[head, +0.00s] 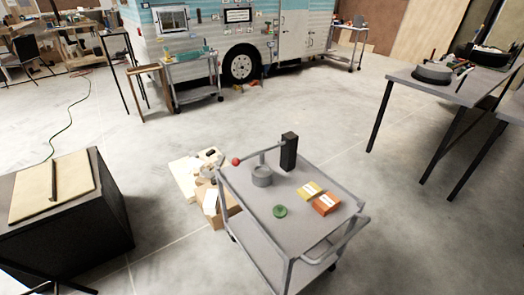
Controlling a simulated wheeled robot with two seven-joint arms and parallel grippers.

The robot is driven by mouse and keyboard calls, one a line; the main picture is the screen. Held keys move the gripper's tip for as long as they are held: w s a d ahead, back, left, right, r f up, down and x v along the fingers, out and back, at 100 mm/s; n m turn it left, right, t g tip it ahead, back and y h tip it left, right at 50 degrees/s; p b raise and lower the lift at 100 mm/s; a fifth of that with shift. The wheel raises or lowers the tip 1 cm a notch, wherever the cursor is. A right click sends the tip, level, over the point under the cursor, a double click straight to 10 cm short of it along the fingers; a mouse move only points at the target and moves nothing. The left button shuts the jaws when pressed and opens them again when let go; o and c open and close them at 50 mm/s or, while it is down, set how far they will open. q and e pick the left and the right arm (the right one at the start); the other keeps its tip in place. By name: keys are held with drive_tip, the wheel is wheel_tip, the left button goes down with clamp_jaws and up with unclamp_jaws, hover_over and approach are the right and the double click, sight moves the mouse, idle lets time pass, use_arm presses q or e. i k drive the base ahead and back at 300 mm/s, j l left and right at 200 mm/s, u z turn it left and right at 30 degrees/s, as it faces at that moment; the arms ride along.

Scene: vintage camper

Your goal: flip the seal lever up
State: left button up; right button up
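A lever with a red ball knob (236,162) shows at the far left corner of a grey cart (255,215). Its thin grey arm (262,154) runs left from a black upright block (289,152) and slopes slightly down to the knob. A grey cylinder (262,177) stands on the cart top below the arm. From this distance I cannot tell whether the arm touches it. Neither of my grippers is in view.
A green disc (280,211), a yellow box (310,190) and an orange box (326,204) lie on the cart. Cardboard boxes (210,195) sit on the floor at its left. A dark cabinet (70,225) stands left, a grey table (440,88) right. Open floor lies between.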

sight(235, 162)
drive_tip(key=i+j+u, duration=0.15)
drive_tip(key=i, duration=0.35)
drive_tip(key=i+j+u, duration=0.2)
drive_tip(key=i, duration=0.3)
